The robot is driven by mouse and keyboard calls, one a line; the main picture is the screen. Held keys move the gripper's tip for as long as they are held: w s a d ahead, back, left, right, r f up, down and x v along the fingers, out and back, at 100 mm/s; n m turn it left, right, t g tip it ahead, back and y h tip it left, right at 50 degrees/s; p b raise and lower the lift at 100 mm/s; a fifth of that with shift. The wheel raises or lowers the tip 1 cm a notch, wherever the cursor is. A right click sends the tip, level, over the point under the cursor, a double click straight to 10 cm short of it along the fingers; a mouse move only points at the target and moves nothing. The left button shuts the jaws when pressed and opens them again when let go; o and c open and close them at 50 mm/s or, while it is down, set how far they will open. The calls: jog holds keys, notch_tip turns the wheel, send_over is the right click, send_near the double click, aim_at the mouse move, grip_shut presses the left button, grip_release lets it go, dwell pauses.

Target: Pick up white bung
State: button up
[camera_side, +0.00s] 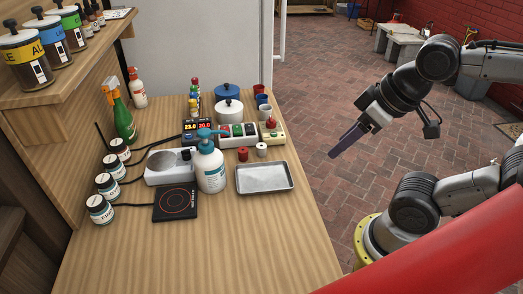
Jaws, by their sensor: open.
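A small white bung (262,149) stands on the wooden table, behind the metal tray and just right of a red bung (243,154). My gripper (333,155) hangs in the air off to the right of the table, over the brick floor. Its purple fingers point down and to the left. The gripper is well apart from the white bung and holds nothing that I can see. The fingers overlap in this view, so the gap between them is hard to see.
An empty metal tray (264,190) lies in front of the bungs. A white pump bottle (211,171) stands to their left, near a black hotplate (176,204). A switch box (238,135) and a box with a red button (271,134) stand close behind. The front of the table is clear.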

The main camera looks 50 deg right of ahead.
jog(key=w+d+r+n+h, duration=0.1)
jog(key=w+d+r+n, duration=0.1)
jog(key=w+r+n, duration=0.5)
jog(key=n+g+h, duration=0.2)
jog(key=n+g, duration=0.4)
jog(key=n, duration=0.3)
send_over(261, 146)
jog(key=f, duration=2)
jog(key=shift+w+a+f, duration=0.25)
jog(key=shift+a, duration=0.15)
jog(key=shift+a+x, duration=0.15)
jog(key=shift+x, duration=1.45)
jog(key=shift+a+x, duration=0.15)
jog(key=shift+x, duration=1.45)
jog(key=shift+s, duration=0.15)
grip_shut()
